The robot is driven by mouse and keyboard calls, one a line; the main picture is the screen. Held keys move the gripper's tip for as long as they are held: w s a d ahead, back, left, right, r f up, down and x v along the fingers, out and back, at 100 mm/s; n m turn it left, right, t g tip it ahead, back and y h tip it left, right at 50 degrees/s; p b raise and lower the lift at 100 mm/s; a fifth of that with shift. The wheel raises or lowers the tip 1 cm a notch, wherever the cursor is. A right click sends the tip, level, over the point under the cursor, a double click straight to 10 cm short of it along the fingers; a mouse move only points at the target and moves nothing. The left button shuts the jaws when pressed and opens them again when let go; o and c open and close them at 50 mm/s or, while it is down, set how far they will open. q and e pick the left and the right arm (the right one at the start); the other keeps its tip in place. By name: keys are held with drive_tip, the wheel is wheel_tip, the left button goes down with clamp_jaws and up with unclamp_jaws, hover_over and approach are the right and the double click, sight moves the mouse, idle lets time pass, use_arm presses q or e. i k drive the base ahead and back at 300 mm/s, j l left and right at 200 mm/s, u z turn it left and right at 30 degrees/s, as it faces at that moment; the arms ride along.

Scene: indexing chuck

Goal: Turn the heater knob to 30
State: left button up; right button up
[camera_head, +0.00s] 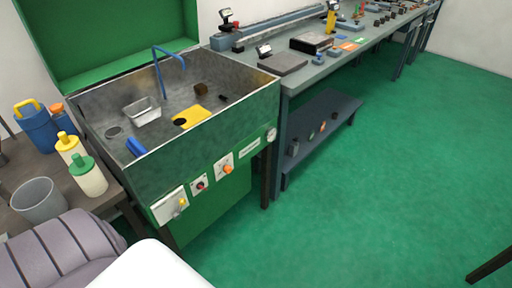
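A green parts washer with an open lid and a grey metal basin (240,92) stands left of centre. Its front carries a white plate with an orange knob (227,169), which looks like the heater knob; its markings are too small to read. To its left are a plate with a small red knob (200,186) and a white box with a yellow lever (181,204). To its right are a white label (249,148) and a round white dial (271,135). Neither of my grippers is in view.
Inside the basin are a metal container (142,112), a yellow piece (192,117) and a blue spout (163,60). Bottles and a grey bin (39,202) crowd the left table. A long workbench (340,57) runs right. Green floor (380,190) is clear.

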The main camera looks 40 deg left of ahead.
sight(227, 169)
drive_tip(key=i+l+u, duration=0.1)
drive_tip(key=i+u, duration=0.35)
drive_tip(key=i+l+u, duration=0.3)
drive_tip(key=i+u, duration=0.2)
drive_tip(key=i, duration=0.05)
